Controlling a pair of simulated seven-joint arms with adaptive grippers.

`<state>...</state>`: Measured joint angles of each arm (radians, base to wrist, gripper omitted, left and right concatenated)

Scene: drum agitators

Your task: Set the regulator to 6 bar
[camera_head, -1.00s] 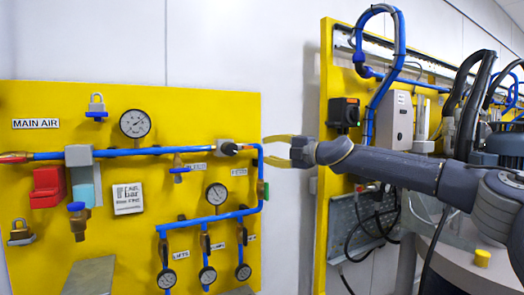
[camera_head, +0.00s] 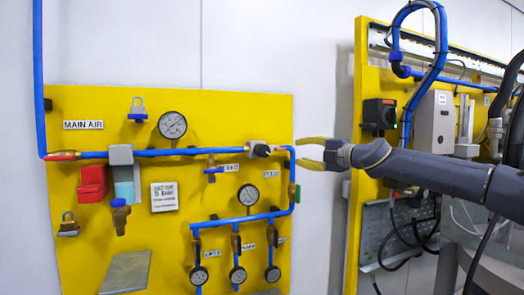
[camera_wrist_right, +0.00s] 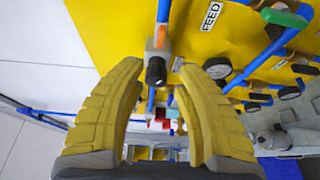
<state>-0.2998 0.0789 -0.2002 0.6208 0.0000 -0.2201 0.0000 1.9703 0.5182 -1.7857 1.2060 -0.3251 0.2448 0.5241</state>
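The regulator is a grey block with a dark knob (camera_head: 262,150) on the upper blue pipe of the yellow panel, near its right edge. Its black knob end (camera_wrist_right: 155,70) faces the right wrist camera, between and beyond the fingertips. My right gripper (camera_head: 301,153) is open, its yellow fingers spread just right of the knob and apart from it. The fingers (camera_wrist_right: 158,78) hold nothing in the wrist view. A round gauge (camera_head: 248,195) sits below the regulator; its reading is too small to tell. My left gripper is not in view.
Left on the panel are a larger gauge (camera_head: 172,125), a red block (camera_head: 93,183), padlocks and a white sign (camera_head: 164,196). Several small gauges line the bottom. A second yellow frame (camera_head: 362,100) with a grey box (camera_head: 434,122) and hoses stands right, behind my arm.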

